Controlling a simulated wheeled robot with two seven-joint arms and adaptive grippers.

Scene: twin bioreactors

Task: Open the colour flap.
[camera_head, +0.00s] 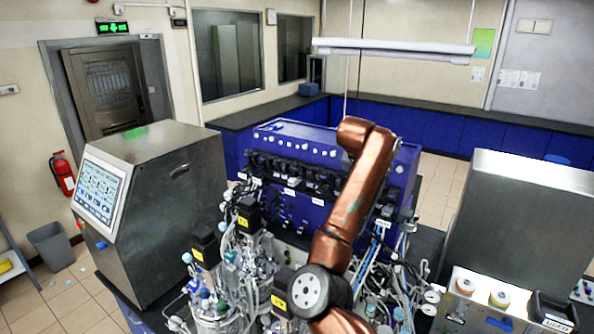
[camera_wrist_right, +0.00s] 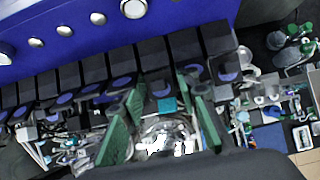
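My right gripper (camera_wrist_right: 163,88) shows as two green fingers in the right wrist view. They stand well apart, with no object visibly clamped. A row of black pump blocks (camera_wrist_right: 124,65) with blue round discs runs along the blue bioreactor housing (camera_wrist_right: 170,12) ahead of the fingers. A small teal patch (camera_wrist_right: 168,104) shows between the fingers; I cannot tell whether it is the colour flap or whether anything touches it. In the head view my copper-coloured right arm crosses the blue housing (camera_head: 300,140) and hides its own gripper. My left gripper is not in view.
Glass vessels and tubing (camera_head: 245,265) crowd the bench in front of the housing. A steel cabinet with a screen (camera_head: 150,210) stands at left. Another steel cabinet (camera_head: 515,220) and bottles with orange-marked caps (camera_head: 465,286) stand at right.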

